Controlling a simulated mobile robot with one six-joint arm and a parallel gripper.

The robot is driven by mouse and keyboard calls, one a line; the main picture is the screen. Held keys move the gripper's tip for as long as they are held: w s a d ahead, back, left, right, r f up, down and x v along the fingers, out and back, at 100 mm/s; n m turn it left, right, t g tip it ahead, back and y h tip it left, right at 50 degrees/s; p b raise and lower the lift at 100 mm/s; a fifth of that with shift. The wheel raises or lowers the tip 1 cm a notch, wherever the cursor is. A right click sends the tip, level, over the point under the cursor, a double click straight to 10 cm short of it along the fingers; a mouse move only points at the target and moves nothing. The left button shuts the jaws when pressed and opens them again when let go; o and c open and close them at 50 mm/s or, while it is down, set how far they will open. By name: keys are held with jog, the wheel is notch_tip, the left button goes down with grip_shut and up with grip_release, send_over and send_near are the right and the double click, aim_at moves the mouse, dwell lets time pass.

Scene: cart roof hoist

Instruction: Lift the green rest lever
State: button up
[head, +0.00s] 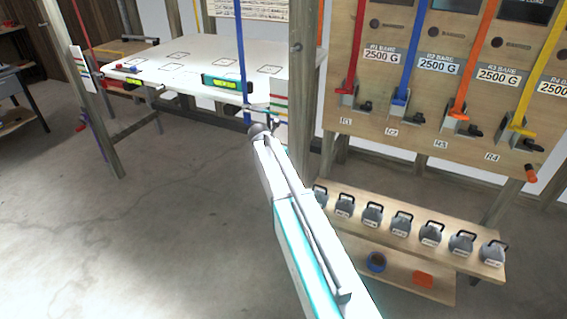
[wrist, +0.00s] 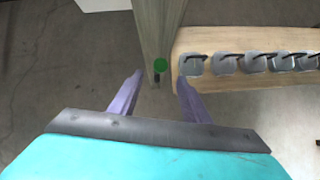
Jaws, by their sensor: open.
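A round green knob (wrist: 160,65) with a short dark stem shows in the wrist view, on the face of a grey wooden post (wrist: 157,25). I take it to be the green rest lever. My gripper (wrist: 160,77) is open, with one purple finger to the left of the knob and one to the right. The knob appears between and slightly beyond the fingertips, and I see no contact. In the head view the end of my arm is by the post (head: 303,90), and the green knob cannot be made out there.
A white-topped table (head: 185,62) with a green spirit level (head: 227,83) stands behind my arm. A low wooden shelf (head: 420,205) with several grey weights stands right of the post. A board (head: 400,135) with coloured straps is above it.

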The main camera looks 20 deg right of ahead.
jog(key=shift+c, duration=0.4)
